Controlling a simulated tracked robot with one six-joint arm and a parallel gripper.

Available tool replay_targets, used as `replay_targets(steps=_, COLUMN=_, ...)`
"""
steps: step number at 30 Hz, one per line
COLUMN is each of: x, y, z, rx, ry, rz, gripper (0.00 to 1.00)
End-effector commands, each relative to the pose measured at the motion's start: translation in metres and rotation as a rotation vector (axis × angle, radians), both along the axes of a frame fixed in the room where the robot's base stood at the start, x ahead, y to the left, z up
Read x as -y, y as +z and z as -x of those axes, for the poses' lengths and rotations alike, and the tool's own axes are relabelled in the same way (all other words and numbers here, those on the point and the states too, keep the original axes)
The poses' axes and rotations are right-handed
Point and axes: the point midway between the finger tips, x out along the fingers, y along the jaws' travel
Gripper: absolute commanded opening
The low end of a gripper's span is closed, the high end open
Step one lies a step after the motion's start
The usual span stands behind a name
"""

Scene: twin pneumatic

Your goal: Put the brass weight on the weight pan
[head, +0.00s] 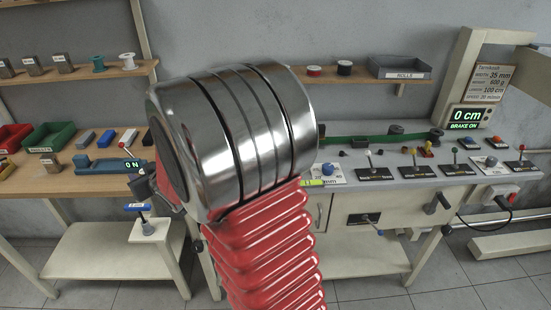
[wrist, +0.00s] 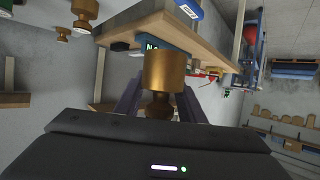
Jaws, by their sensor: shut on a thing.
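My gripper (wrist: 160,105) is shut on the brass weight (wrist: 163,70), a gold cylinder with a narrower knob, in the middle of the wrist view. Dark fingers show on both sides of it. In the head view my arm hides most of the gripper, and I cannot make out the held weight there. A blue device (head: 108,166) with a green "0 N" display stands on the wooden bench at left. I cannot clearly tell the weight pan in either view.
More brass weights (wrist: 84,10) show at the upper left of the wrist view. The wooden bench (head: 75,182) holds a green bin (head: 48,135) and small blocks. A low white table (head: 100,250) stands beneath. A grey bench with levers (head: 455,168) is at right.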

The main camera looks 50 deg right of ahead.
Motion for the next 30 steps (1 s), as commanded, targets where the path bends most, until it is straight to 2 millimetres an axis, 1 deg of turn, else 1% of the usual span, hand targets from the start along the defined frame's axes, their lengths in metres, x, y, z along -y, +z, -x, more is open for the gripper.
replay_targets(steps=1, x=0.02, y=0.007, z=0.0, rx=0.004, ry=-0.016, rz=0.003, gripper=0.0)
replay_targets(steps=8, x=0.092, y=0.025, z=0.01, rx=0.004, ry=-0.068, rz=0.003, gripper=0.0)
replay_targets(steps=9, x=0.105, y=0.028, z=0.013, rx=0.004, ry=-0.078, rz=0.002, gripper=0.0)
replay_targets(steps=14, x=0.155, y=0.039, z=0.028, rx=0.004, ry=-0.118, rz=0.003, gripper=0.0)
replay_targets(steps=18, x=0.199, y=0.048, z=0.047, rx=0.003, ry=-0.156, rz=0.002, gripper=0.0)
replay_targets(steps=23, x=0.248, y=0.057, z=0.073, rx=0.003, ry=-0.204, rz=0.002, gripper=0.0)
replay_targets(steps=27, x=0.29, y=0.064, z=0.1, rx=0.002, ry=-0.248, rz=0.002, gripper=0.0)
replay_targets(steps=29, x=0.307, y=0.067, z=0.113, rx=0.002, ry=-0.269, rz=0.002, gripper=0.0)
replay_targets(steps=30, x=0.318, y=0.068, z=0.122, rx=0.002, ry=-0.283, rz=0.002, gripper=0.0)
